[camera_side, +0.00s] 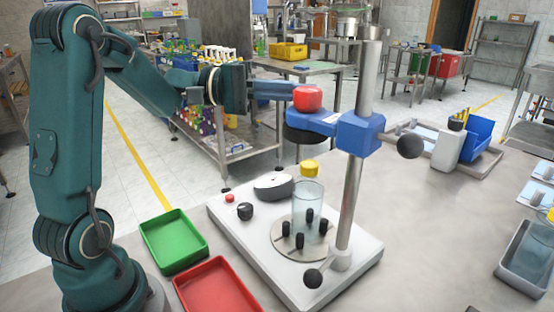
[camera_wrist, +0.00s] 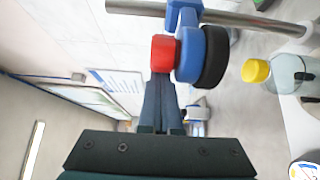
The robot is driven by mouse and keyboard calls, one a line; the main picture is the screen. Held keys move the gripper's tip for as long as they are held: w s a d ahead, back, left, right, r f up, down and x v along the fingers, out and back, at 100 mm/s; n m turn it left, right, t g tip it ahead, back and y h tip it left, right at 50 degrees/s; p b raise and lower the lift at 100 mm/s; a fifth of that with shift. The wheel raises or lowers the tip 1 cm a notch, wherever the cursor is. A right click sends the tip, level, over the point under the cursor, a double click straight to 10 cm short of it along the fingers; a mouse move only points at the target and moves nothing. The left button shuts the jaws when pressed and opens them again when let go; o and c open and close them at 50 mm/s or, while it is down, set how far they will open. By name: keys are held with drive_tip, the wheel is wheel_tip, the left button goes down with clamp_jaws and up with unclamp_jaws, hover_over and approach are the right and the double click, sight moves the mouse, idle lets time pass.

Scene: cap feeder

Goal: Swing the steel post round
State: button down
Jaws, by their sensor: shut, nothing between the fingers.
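The steel post (camera_side: 368,75) stands upright on a white base (camera_side: 355,268); it also crosses the top of the wrist view (camera_wrist: 255,20). A blue clamp (camera_side: 360,133) grips the post and carries a blue arm reaching left. On the arm's end sit a red knob (camera_side: 307,98) above and a black disc (camera_side: 302,137) below. My gripper (camera_side: 288,91) is shut and empty, its fingertips right at the red knob (camera_wrist: 162,54); I cannot tell whether they touch. A clear bottle (camera_side: 308,207) with a yellow cap (camera_side: 309,168) stands below the disc between black pegs.
A black ball (camera_side: 410,146) sticks out right of the clamp; another (camera_side: 313,278) is at the post's foot. Green (camera_side: 174,240) and red (camera_side: 217,290) trays lie left of the base. A blue bin (camera_side: 478,138) stands behind right.

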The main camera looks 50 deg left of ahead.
drive_tip(key=s+d, duration=0.2)
drive_tip(key=s, duration=0.4)
drive_tip(key=shift+s, duration=0.35)
drive_tip(key=shift+d, duration=0.15)
idle(0.5)
drive_tip(key=shift+v, duration=2.6)
